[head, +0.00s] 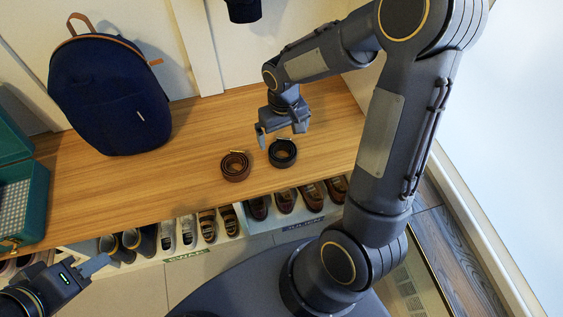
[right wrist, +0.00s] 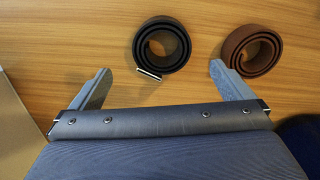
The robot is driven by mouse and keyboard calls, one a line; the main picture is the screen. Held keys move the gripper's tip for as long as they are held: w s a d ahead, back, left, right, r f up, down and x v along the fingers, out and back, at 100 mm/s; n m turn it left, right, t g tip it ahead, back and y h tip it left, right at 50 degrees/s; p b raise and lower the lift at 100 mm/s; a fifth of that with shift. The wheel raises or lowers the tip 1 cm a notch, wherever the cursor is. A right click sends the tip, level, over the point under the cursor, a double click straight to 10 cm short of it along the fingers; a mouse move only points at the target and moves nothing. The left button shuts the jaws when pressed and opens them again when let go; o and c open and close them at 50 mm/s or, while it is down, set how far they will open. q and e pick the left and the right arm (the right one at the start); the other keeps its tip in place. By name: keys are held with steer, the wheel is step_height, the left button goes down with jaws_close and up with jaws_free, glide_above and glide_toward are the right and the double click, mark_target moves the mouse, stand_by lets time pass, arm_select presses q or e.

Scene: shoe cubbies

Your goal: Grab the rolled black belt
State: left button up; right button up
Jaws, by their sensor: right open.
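The rolled black belt (head: 283,160) lies on the wooden bench top, coiled in a ring with a metal buckle. My right gripper (head: 281,133) is open and empty just above and behind it. In the right wrist view the black belt (right wrist: 183,45) sits ahead of the fingertips, roughly centred between them but nearer the right finger. It is not gripped. A rolled brown belt (head: 236,175) lies to its left in the head view; in the right wrist view the brown belt (right wrist: 230,50) is close beyond the right finger. My left gripper (head: 92,266) is at the lower left, its jaw opening unclear.
A navy backpack (head: 108,95) stands on the bench (head: 200,130) at the left. A green case (head: 22,195) is at the far left edge. Several pairs of shoes (head: 207,225) fill the cubbies below the front edge. A dark item hangs (head: 243,10) at the top.

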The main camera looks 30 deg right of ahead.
mark_target(281, 150)
step_height(281, 150, down, 3)
steer(key=shift+r+b, duration=0.1)
steer(key=shift+b, duration=0.35)
steer(key=f+b, duration=0.1)
steer(key=f, duration=0.2)
steer(key=f+b, duration=0.1)
steer(key=f, duration=0.1)
steer(key=shift+a+b, duration=0.25)
steer(key=shift+b, duration=0.05)
steer(key=shift+r, duration=0.15)
steer(key=c, duration=1.1)
steer(key=shift+r, duration=0.1)
